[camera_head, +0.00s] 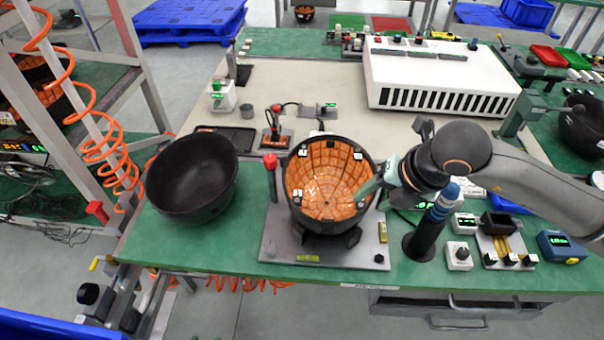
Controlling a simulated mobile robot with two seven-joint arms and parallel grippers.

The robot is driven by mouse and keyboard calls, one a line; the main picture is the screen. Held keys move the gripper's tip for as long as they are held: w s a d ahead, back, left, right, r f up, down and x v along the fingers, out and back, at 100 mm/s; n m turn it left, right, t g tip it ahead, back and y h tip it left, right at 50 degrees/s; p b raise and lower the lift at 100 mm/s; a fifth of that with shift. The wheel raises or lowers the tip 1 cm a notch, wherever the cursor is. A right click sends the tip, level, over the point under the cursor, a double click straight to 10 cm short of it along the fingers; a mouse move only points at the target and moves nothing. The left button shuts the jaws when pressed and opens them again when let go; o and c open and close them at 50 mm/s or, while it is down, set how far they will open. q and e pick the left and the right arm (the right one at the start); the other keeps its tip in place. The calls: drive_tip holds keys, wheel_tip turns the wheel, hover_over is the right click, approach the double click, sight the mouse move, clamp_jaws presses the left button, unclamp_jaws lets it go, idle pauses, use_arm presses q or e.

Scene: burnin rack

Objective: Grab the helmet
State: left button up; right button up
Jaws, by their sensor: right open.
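A black helmet shell with an orange lining (327,180) sits open side up on a grey metal fixture plate (285,249) near the table's front edge. A second, plain black helmet shell (190,180) stands left of it, also open side up. My right gripper (368,190) comes in from the right, with its pale green fingers at the right rim of the orange-lined helmet. It is open; whether the fingers touch the rim or straddle it I cannot tell. My left gripper is not in view.
A dark upright tool in a holder (430,228) and small boxes with displays (462,224) stand right of the fixture. A white vented unit (440,82) is at the back. A red-topped post (271,175) rises left of the lined helmet. Coiled orange hoses (98,150) hang at left.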

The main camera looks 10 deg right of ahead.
drive_tip(key=w+d+f, duration=0.1)
drive_tip(key=w+f+h, duration=0.1)
drive_tip(key=w+f, duration=0.1)
drive_tip(key=w+d+f+h+p, duration=0.1)
drive_tip(key=w, duration=0.1)
drive_tip(key=shift+w+d+f+m+t, duration=0.1)
drive_tip(key=shift+d+f+m+t, duration=0.1)
drive_tip(key=shift+d+m+t, duration=0.15)
drive_tip(key=x, duration=0.3)
drive_tip(key=p+x, duration=0.1)
drive_tip(key=shift+w+d+f, duration=0.1)
drive_tip(key=shift+d+f, duration=0.15)
drive_tip(key=shift+w+f, duration=0.25)
drive_tip(key=shift+f, duration=0.3)
drive_tip(key=shift+c, duration=0.2)
clamp_jaws()
drive_tip(key=shift+w+r, duration=0.1)
drive_tip(key=shift+r, duration=0.05)
